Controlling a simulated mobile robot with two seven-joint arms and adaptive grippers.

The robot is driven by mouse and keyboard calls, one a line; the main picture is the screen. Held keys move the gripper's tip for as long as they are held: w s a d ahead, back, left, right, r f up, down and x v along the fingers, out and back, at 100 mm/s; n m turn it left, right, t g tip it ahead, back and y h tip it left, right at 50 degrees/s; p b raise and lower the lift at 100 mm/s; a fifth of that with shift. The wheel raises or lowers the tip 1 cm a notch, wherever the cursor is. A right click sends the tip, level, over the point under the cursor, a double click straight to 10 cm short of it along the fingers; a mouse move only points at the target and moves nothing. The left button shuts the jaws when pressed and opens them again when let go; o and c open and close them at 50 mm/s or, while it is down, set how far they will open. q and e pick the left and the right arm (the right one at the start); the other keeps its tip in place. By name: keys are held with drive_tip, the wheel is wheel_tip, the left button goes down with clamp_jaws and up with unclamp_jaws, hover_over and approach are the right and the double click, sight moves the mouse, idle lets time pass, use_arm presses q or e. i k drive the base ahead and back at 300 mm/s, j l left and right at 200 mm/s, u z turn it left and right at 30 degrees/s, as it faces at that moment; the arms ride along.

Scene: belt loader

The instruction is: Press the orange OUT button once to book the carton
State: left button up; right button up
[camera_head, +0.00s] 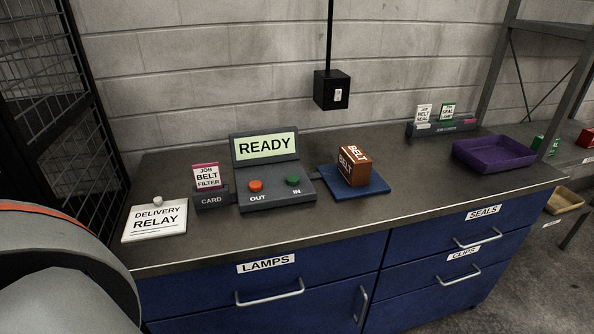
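The orange OUT button (255,186) sits on the left of the sloped dark console (278,200), with the green IN button (293,181) to its right. The console's screen (266,146) reads READY. A brown carton labelled BELT (356,168) stands on a blue pad (369,184) right of the console. A large grey and dark part of my arm shows at the lower left. Neither gripper is in view.
A white DELIVERY RELAY sign (155,222) lies at the counter's left end. A purple tray (495,155) and a card rack (441,130) stand at the right. A black box (331,90) hangs on a pole behind. The counter front (330,226) is clear.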

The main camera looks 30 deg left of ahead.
sight(255, 186)
drive_tip(key=u, duration=1.35)
